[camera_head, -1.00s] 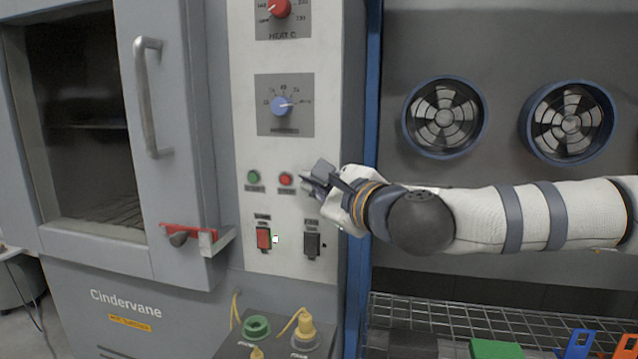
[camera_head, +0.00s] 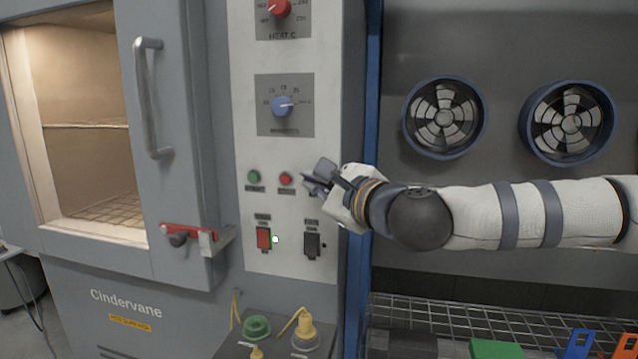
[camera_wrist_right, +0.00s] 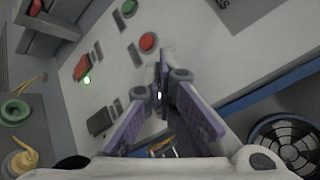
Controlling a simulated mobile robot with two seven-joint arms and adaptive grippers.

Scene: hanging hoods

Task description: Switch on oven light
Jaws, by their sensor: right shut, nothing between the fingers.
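The oven (camera_head: 110,270) stands at the left of the head view. Its chamber (camera_head: 90,100) behind the door window is brightly lit. On the white control panel (camera_head: 262,205) are a red rocker switch (camera_head: 264,238) with a small green lamp (camera_head: 276,239) glowing beside it, and a dark rocker switch (camera_head: 312,245). They also show in the wrist view, the red switch (camera_wrist_right: 82,68) and the dark switch (camera_wrist_right: 100,121). My right gripper (camera_head: 312,184) is shut and empty, in front of the panel above the dark switch, right of the red button (camera_head: 286,179). My left gripper is not in view.
A green button (camera_head: 254,177), a blue dial (camera_head: 283,105) and a red heat dial (camera_head: 279,8) are on the panel. The door handle (camera_head: 148,98) juts out at left. Capped fittings (camera_head: 257,327) stand below. Two fans (camera_head: 444,117) and a wire rack (camera_head: 480,310) are at right.

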